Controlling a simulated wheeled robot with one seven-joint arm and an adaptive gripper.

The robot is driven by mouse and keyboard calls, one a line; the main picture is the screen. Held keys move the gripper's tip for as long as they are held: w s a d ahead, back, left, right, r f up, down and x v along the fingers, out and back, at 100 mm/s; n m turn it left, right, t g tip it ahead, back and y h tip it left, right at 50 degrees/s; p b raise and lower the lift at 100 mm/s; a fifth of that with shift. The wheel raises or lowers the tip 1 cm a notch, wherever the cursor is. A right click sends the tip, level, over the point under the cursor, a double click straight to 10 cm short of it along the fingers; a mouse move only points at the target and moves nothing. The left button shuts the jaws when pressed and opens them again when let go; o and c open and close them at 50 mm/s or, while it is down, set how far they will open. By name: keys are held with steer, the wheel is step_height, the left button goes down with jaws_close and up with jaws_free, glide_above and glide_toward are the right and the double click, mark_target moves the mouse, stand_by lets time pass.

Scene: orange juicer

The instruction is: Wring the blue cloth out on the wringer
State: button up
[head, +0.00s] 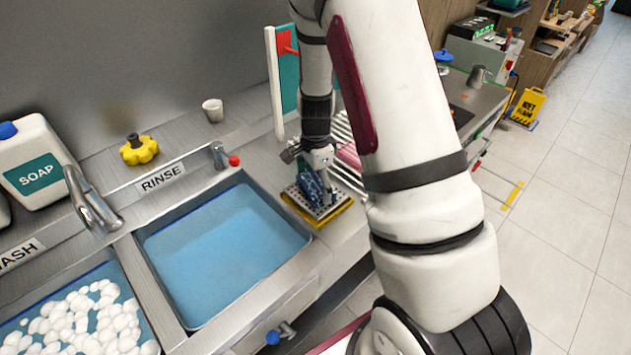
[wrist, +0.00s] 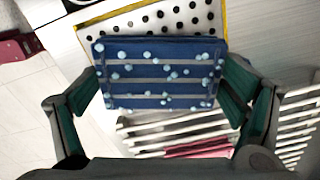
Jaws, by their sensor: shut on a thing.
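The blue cloth (wrist: 160,82) is a dark blue folded pad with pale stripes and light blue droplets or suds on it. My gripper (wrist: 165,88) is shut on it, one green-lined finger at each side. The wringer (head: 335,208) is a perforated metal plate with a yellow edge on the counter, right of the rinse basin. In the head view the cloth (head: 311,186) is at the wringer plate, below my gripper (head: 318,172). In the wrist view the wringer's holed plate (wrist: 190,14) shows just beyond the cloth. I cannot tell whether the cloth touches the plate.
The rinse basin (head: 225,255) holds blue water, and a foamy wash basin (head: 75,320) lies left of it. A white slatted rack (wrist: 150,130) with a pink cloth (wrist: 198,149) stands beside the wringer. A tap (head: 220,154) and a teal-and-red panel (head: 284,60) are close by.

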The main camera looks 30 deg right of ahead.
steer(key=shift+f, duration=0.75)
stand_by(0.6)
steer(key=shift+r, duration=0.15)
stand_by(0.3)
steer(key=shift+r+p, duration=0.85)
steer(key=shift+r, duration=2.55)
